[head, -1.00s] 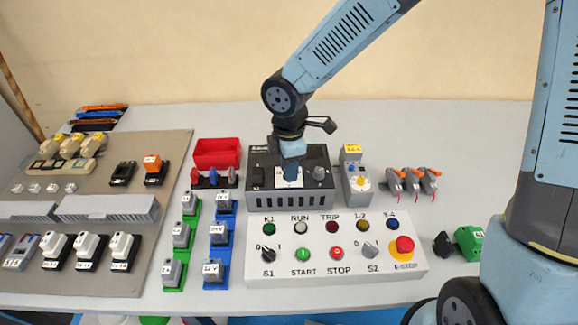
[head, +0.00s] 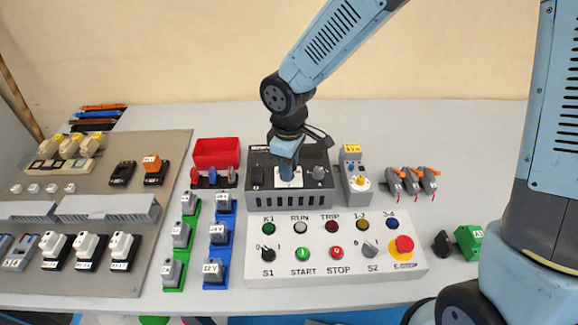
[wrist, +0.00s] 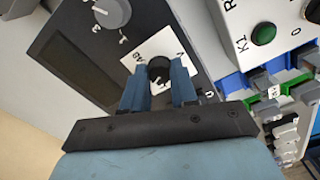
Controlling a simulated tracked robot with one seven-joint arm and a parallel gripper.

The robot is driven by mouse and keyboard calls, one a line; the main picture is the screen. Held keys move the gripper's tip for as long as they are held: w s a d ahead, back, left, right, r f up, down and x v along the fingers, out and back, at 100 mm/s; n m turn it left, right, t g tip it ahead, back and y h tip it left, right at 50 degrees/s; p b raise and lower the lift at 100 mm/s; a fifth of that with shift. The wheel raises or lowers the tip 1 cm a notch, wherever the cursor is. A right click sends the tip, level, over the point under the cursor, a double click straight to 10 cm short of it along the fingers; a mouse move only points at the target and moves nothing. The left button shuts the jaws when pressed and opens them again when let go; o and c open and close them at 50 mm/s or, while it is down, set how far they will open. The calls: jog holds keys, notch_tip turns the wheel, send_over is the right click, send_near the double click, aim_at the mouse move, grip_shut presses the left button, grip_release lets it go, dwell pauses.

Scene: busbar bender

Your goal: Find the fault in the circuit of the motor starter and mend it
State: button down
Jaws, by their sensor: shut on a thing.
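The dark bench unit (head: 318,203) stands behind the white control panel (head: 255,278). My gripper (head: 289,180) points down at its top face. In the wrist view my gripper (wrist: 158,84) has its blue fingers on both sides of a black knob (wrist: 158,66) on a white lettered plate (wrist: 139,58), and is shut on it. The knob's pointer setting is hard to read. A grey dial (wrist: 112,12) and a dark display (wrist: 72,72) share that face. The panel carries lamps, START (head: 302,254) and STOP (head: 336,253) buttons, switches and a red E-stop (head: 404,244). The lamps look unlit.
A grey board (head: 50,278) with breakers and relays lies at left. The back right table is clear.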

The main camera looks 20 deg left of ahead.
jog(key=shift+m, duration=2)
jog(key=shift+w, duration=0.1)
jog(key=c, duration=0.9)
grip_release()
notch_tip(320, 180, up, 14)
jog(key=shift+f, duration=0.15)
